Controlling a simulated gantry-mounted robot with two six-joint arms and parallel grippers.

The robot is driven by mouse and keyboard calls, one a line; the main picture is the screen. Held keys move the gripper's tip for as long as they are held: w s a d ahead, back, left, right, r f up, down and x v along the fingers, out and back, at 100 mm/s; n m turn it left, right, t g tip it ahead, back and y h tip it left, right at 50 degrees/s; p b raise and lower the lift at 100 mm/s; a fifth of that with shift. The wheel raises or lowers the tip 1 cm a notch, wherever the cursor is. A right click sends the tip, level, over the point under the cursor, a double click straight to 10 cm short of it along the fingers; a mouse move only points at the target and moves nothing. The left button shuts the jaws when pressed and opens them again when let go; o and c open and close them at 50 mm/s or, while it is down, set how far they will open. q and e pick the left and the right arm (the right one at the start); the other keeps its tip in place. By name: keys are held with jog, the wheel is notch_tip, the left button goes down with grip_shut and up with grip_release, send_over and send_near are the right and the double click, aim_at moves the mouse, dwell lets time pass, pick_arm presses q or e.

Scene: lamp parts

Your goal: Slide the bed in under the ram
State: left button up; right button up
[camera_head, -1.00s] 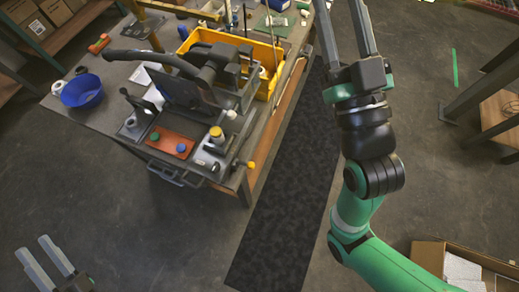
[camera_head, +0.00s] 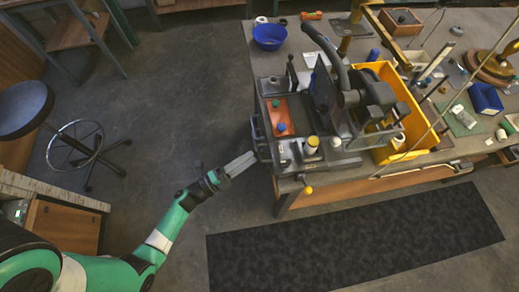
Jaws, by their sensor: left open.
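The press-like machine stands on the workbench, with a curved black arm (camera_head: 328,42) over a dark upright plate (camera_head: 322,90), which I take for the ram part. A reddish-brown plate (camera_head: 281,104) with a blue knob (camera_head: 281,126) lies left of the dark plate, apparently part of the bed. A dark handle (camera_head: 258,138) sticks out at the bench's left side. My left gripper (camera_head: 252,158) is open and empty, its two pale fingers pointing right, close to this handle. I cannot tell whether they touch it. My right gripper is out of view.
A yellow-topped cylinder (camera_head: 312,142) stands near the reddish plate. A dark mat (camera_head: 350,245) lies in front. Open floor lies left of the bench.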

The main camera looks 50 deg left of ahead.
aim_at(259, 151)
pick_arm(q)
jog(key=w, duration=0.4)
jog(key=shift+w+d+r, duration=0.35)
jog(key=shift+c, duration=0.2)
grip_shut()
dwell(0.7)
